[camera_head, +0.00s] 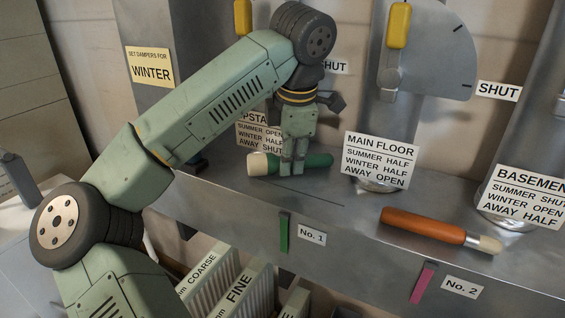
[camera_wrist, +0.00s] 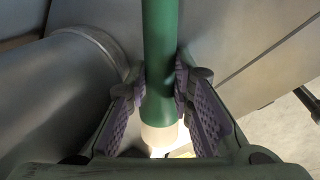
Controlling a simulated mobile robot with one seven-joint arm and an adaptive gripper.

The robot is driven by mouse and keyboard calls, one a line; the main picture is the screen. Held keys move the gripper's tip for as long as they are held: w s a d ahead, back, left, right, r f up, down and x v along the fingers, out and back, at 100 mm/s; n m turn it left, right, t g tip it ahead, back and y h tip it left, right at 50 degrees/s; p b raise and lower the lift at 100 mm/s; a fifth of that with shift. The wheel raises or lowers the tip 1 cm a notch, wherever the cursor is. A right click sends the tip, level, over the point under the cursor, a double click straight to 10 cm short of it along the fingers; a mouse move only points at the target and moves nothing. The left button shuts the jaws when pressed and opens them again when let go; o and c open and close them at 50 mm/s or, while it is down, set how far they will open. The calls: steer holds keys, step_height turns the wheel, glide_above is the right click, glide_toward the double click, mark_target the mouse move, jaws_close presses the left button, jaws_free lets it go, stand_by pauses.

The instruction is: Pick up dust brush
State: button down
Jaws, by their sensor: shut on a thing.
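A green-handled brush (camera_head: 318,160) with a thick cream end lies across my gripper on the grey ledge (camera_head: 235,190), below the wall signs. The cream end points left. My gripper (camera_head: 292,172) points down and its fingers are closed around the green handle near the cream end. In the wrist view, the green handle (camera_wrist: 159,60) runs between the two purple-padded fingers, with its pale end toward the palm. I cannot tell whether the brush touches the ledge. An orange-handled tool (camera_head: 422,225) with a metal collar and pale tip lies farther right on the ledge.
Duct pipes with damper levers stand behind the ledge. A MAIN FLOOR sign (camera_head: 379,160) and a BASEMENT sign (camera_head: 525,197) are close to it on the right. Filters marked COARSE (camera_head: 208,279) and FINE (camera_head: 247,290) stand below the ledge.

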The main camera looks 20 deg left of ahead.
steer(key=shift+r, duration=0.1)
step_height(320, 180, up, 3)
steer(key=p, duration=0.3)
steer(key=shift+r, duration=0.2)
steer(key=s+r+b, duration=0.1)
steer(key=s+b, duration=0.1)
steer(key=s, duration=1.4)
steer(key=shift+d+r, duration=0.15)
steer(key=shift+r, duration=0.05)
steer(key=c, duration=2)
jaws_free()
jaws_close()
